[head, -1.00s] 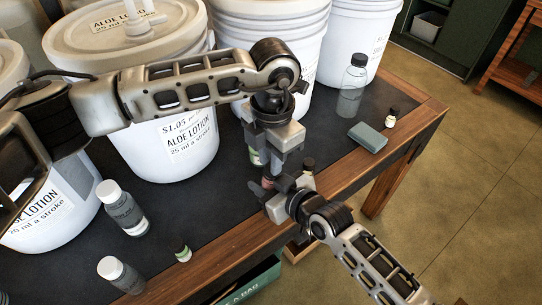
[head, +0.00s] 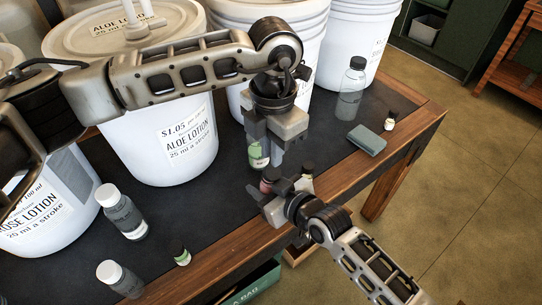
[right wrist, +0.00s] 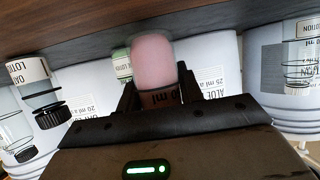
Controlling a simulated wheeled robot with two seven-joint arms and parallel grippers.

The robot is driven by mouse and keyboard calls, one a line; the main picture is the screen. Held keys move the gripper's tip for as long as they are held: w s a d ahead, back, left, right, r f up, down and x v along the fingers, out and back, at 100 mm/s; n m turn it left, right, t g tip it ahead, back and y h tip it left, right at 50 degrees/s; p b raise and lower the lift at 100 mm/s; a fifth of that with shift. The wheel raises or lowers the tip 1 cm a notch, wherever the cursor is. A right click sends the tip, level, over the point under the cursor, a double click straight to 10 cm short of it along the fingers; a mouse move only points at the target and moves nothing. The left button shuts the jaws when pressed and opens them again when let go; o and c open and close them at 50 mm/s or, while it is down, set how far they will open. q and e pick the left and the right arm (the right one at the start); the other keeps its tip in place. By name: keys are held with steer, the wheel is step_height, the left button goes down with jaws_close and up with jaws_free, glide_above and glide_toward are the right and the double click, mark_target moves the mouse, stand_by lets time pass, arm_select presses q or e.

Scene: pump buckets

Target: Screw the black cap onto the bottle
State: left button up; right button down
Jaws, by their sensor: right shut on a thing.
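A small pink bottle (head: 268,182) is held in my right gripper (head: 280,192) near the table's front edge. In the right wrist view the pink bottle (right wrist: 154,65) sits between the two fingers, and its neck end is hidden. My left gripper (head: 268,152) points down just above and beside it. Its fingertips partly overlap in the picture, so I cannot tell whether it is open or holds anything. I see no loose black cap. A green-labelled bottle (head: 258,154) stands behind the left fingers. A small bottle with a dark cap (head: 307,170) shows just beyond my right gripper.
Large white lotion buckets (head: 180,150) line the back of the dark-topped table.

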arm_select(q)
steer(key=shift+a+r, duration=0.1)
arm_select(e)
steer(key=c, duration=0.8)
jaws_free()
steer(key=shift+c, duration=0.2)
steer(key=shift+d, duration=0.1)
arm_select(q)
steer(key=shift+r+p, duration=0.3)
arm_select(e)
steer(key=v, duration=1.5)
steer(key=shift+s+d+r, duration=0.2)
steer(key=shift+s+d, duration=0.05)
steer(key=shift+s, duration=0.05)
